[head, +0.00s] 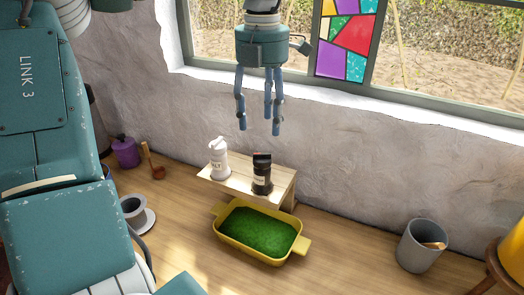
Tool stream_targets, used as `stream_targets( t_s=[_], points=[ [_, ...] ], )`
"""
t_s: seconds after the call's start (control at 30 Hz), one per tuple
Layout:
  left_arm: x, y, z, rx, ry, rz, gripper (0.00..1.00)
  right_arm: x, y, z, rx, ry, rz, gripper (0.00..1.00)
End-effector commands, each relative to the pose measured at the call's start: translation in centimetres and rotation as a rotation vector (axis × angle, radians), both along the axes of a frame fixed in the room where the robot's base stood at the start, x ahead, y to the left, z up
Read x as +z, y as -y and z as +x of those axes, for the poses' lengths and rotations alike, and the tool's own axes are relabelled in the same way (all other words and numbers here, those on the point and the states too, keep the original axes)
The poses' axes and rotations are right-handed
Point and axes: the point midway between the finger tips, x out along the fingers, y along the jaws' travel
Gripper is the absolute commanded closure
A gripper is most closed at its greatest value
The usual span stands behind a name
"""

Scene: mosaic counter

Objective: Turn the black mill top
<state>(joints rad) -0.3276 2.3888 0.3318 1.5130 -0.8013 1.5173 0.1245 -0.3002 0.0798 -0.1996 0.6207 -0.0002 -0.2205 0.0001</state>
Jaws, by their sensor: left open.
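The black mill (262,180) stands upright on a small wooden riser (240,182). Its black top (262,158) faces up, and a pale label shows on its body. A white mill marked as salt (218,162) stands to its left on the same riser. My left gripper (259,127) hangs fingers down above the black mill in the picture, open and empty. Its fingers are apart from the mill; how far they are from it in depth is hard to tell. My right gripper is not in view.
A yellow dish of green filling (221,241) sits in front of the riser. A grey pot (420,246) stands at right, a purple jar (125,152) and a cup on a saucer (134,207) at left. The wall and window rise behind. Counter between dish and pot is clear.

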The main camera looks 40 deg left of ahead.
Motion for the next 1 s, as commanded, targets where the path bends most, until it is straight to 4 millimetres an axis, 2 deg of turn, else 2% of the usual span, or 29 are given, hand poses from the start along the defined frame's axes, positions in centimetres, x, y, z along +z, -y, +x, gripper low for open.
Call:
stream_targets(
  t_s=[0.5,0.7,0.97,1.0],
  points=[
    [-8.6,0.0,-0.1,-0.003,-0.003,-0.001,0.46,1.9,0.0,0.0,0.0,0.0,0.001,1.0],
    [-10.1,0.0,0.0,-0.001,0.001,-0.001,0.46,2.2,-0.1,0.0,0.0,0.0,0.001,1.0],
    [-10.3,0.0,0.0,-0.002,0.001,0.0,0.46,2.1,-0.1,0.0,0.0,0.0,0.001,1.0],
    [-10.3,0.0,0.0,-0.002,0.001,0.0,0.5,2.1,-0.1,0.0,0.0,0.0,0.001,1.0]
  ],
)
